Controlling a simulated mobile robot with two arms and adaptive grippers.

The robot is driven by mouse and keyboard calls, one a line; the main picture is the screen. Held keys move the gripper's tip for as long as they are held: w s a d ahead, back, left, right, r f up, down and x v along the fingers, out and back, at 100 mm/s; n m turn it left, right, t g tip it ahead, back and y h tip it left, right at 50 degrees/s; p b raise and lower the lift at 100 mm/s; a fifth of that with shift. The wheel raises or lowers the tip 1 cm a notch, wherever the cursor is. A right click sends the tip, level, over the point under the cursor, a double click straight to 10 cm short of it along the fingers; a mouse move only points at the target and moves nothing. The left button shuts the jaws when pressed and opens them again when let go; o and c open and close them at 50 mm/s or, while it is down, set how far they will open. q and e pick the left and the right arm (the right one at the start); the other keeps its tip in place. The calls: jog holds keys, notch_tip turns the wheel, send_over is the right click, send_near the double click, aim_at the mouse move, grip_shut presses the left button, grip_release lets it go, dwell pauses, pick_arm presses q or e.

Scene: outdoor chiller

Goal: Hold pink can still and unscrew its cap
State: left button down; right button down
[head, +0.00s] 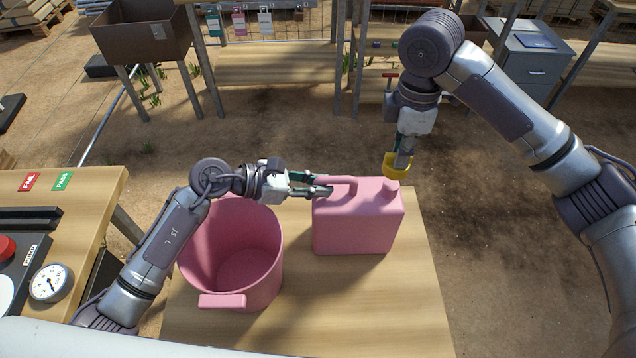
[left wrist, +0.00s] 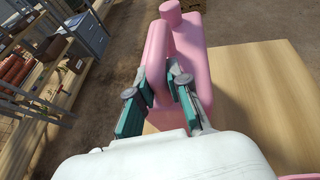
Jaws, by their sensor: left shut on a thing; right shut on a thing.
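The pink can (head: 355,232) stands upright on the wooden table, to the right of the pink bucket. My left gripper (head: 322,189) is shut on the can's top handle. In the left wrist view, my left gripper's fingers (left wrist: 154,82) lie on both sides of the pink handle (left wrist: 157,50). My right gripper (head: 402,158) points down and is shut on the yellow cap (head: 390,170). The cap is just above the can's neck (head: 391,187). The left wrist view shows the neck (left wrist: 170,8) pink, with no yellow on it.
The open pink bucket (head: 264,285) stands on the table (head: 420,320), left of the can and near my left arm. A bench with a gauge (head: 50,282) is at left. Bare table lies in front of the can. A grey cabinet (head: 530,62) stands at the back right.

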dwell(0.3)
pick_arm(q)
jog(key=c, duration=1)
grip_release()
jog(key=shift+c, duration=0.2)
jog(key=v, duration=1.2)
jog(key=shift+a, duration=0.1)
